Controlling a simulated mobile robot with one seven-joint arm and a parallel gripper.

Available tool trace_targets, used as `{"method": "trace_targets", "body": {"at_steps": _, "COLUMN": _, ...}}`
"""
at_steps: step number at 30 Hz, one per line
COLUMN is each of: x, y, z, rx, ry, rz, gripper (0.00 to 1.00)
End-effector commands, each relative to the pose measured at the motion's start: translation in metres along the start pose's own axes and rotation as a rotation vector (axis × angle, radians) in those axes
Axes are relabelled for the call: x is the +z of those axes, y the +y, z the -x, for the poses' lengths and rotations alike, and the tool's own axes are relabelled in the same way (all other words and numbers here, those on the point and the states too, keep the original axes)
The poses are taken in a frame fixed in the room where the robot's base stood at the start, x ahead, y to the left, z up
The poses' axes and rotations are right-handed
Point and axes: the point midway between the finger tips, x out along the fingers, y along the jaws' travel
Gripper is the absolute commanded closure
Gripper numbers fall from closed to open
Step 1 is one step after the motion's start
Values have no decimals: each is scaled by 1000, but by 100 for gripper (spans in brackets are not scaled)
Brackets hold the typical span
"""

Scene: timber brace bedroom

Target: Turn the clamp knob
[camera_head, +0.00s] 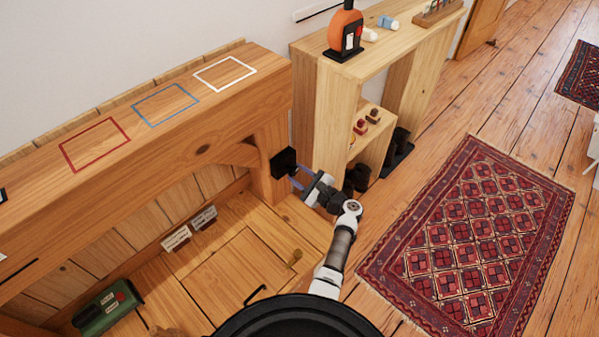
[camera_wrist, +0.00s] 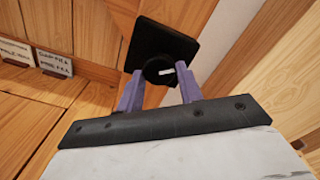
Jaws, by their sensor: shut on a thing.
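The clamp knob (camera_wrist: 161,71) is a round black knob with a white mark, on a black square plate (camera_wrist: 150,42) in the wrist view. In the head view the black clamp (camera_head: 284,162) is fixed to the right end post of the wooden bench. My gripper (camera_wrist: 160,90) has two purple fingers, one on each side of the knob, and it is shut on the knob. In the head view my gripper (camera_head: 298,176) reaches the clamp from the right. The white mark lies close to level in the wrist view. The fingertips' contact is partly hidden behind the knob.
A wooden shelf unit (camera_head: 318,110) stands just right of the clamp, with an orange and black object (camera_head: 345,32) on top. Dark boots (camera_head: 357,180) stand near my arm. A green box (camera_head: 106,307) lies at lower left. A red rug (camera_head: 475,240) covers the open floor at right.

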Motion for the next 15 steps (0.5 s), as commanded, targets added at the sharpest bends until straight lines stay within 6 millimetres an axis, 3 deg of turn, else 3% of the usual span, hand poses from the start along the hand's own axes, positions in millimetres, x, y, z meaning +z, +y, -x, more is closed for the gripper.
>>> {"method": "trace_targets", "body": {"at_steps": 15, "x": -1, "y": 1, "z": 1, "rx": -1, "ry": 1, "rz": -81, "gripper": 87}}
